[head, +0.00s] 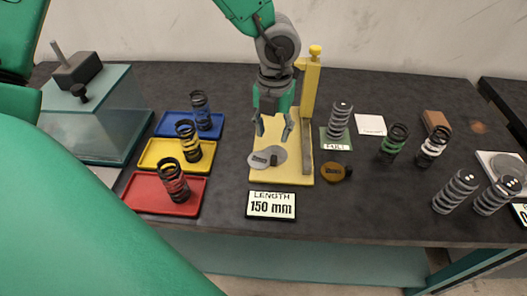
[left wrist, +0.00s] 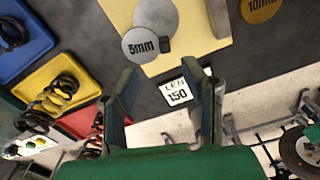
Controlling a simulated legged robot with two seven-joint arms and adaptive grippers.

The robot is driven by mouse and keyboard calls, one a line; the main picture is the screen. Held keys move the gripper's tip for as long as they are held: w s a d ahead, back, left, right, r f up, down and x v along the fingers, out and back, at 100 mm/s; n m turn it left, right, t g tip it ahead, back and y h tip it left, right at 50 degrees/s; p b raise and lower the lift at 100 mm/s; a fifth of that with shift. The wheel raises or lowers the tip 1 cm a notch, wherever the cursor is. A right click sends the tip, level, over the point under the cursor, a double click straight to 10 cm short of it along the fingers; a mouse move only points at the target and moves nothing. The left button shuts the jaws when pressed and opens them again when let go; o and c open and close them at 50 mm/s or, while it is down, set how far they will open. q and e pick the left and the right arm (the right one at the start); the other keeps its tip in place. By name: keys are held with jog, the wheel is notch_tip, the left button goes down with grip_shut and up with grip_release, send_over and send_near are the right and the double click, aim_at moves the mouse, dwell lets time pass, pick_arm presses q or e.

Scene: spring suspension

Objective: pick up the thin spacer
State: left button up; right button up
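The thin spacer is a grey disc marked 5mm (left wrist: 138,43), with a small dark block at its edge. In the head view this grey spacer (head: 258,160) lies at the left front of the yellow stand's base (head: 265,178), beside a larger plain grey disc (left wrist: 158,14). My left gripper (head: 273,127) is open and empty above the base, fingers pointing down, behind the spacer in the head view. Its two fingers (left wrist: 166,92) also stand apart in the left wrist view. A brown spacer (head: 332,173), marked 10mm in the wrist view (left wrist: 260,7), lies right of the base. My right gripper is not visible.
The yellow post (head: 311,90) rises close to the right of my gripper. Blue (head: 217,130), yellow (head: 148,160) and red (head: 140,195) trays with springs stand left. A 150 mm sign (head: 271,205) is in front. More springs stand right.

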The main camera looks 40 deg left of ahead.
aim_at(276, 158)
pick_arm(q)
notch_tip(276, 158, down, 3)
jog(key=shift+a+f, duration=0.1)
jog(key=shift+d+f, duration=0.35)
jog(key=shift+d, duration=0.1)
jog(key=f, duration=0.4)
jog(key=shift+s+d+f, duration=0.1)
jog(key=shift+d+f, duration=0.05)
jog(key=shift+d, duration=0.1)
jog(key=shift+a+f, duration=0.15)
jog(key=shift+f, duration=0.15)
jog(key=shift+a, duration=0.3)
grip_shut()
jog(key=shift+d+r, duration=0.15)
jog(key=shift+d, duration=0.3)
